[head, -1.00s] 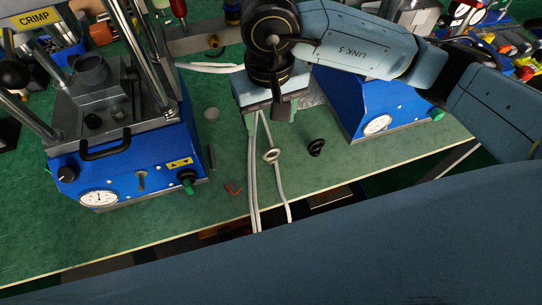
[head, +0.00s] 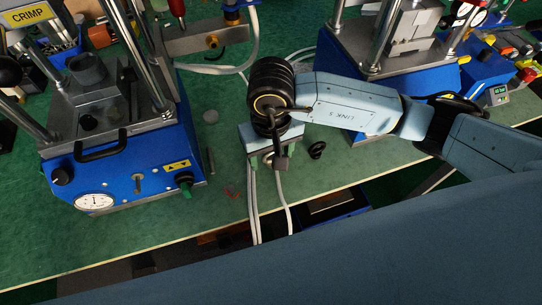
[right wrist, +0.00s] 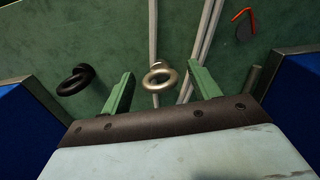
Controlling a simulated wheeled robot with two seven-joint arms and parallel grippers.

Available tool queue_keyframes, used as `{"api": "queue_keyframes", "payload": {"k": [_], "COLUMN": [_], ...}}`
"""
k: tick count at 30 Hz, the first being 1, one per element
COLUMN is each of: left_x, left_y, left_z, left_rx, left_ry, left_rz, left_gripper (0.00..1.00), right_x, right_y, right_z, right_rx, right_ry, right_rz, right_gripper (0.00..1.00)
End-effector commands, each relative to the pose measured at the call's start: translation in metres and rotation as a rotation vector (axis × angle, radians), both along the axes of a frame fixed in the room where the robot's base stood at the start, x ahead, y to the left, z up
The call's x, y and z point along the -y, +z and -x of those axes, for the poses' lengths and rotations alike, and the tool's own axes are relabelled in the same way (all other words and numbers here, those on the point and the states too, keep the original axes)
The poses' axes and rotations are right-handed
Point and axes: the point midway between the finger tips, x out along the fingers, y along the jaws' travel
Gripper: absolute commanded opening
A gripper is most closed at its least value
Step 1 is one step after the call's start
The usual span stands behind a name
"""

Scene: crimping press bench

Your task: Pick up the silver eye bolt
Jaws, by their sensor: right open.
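The silver eye bolt (right wrist: 160,76) is a pale metal ring with a short shank, on the green bench top (right wrist: 88,30). In the right wrist view it shows between the two green fingers of my right gripper (right wrist: 161,80), with a gap on each side. The fingers are open and hold nothing. In the head view my right gripper (head: 268,162) is over the bolt's spot near the bench's front edge and mostly hides it. A black eye bolt (head: 317,150) lies just right of the gripper; it also shows in the wrist view (right wrist: 76,80). My left gripper is not in view.
A blue crimping press (head: 125,165) stands left, and another blue press (head: 405,85) stands behind my right arm. White cables (head: 253,205) run beneath the gripper over the front edge. A small red piece (head: 231,193) and a grey rod (head: 211,162) lie to its left.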

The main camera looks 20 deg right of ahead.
Motion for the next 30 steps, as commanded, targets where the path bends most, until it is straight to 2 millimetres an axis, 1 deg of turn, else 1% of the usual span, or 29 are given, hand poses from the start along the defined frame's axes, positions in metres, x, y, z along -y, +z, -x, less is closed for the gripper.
{"api": "queue_keyframes", "payload": {"k": [2,3,12,14,20,23,26,30], "left_x": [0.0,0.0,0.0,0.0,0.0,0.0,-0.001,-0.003], "left_y": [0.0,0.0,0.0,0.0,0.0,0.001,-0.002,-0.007], "left_z": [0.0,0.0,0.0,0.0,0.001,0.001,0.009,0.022], "left_rx": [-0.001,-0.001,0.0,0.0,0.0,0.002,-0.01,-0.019], "left_ry": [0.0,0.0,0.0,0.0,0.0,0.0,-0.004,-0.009], "left_rz": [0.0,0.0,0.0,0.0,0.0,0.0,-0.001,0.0], "left_gripper": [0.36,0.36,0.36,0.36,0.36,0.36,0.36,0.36], "right_x": [0.0,0.0,0.0,0.0,0.0,0.0,0.0,0.0], "right_y": [0.0,0.0,0.001,0.001,0.001,0.008,0.023,0.053], "right_z": [0.0,0.0,0.0,0.0,0.0,-0.001,-0.001,-0.001], "right_rx": [0.0,0.0,0.0,0.0,0.001,0.002,0.005,0.006], "right_ry": [0.0,0.0,0.0,0.0,0.0,0.0,0.002,0.002], "right_rz": [0.0,0.0,0.0,0.0,0.0,0.0,-0.002,-0.002], "right_gripper": [0.61,0.59,0.19,0.12,0.12,0.12,0.12,0.12]}}
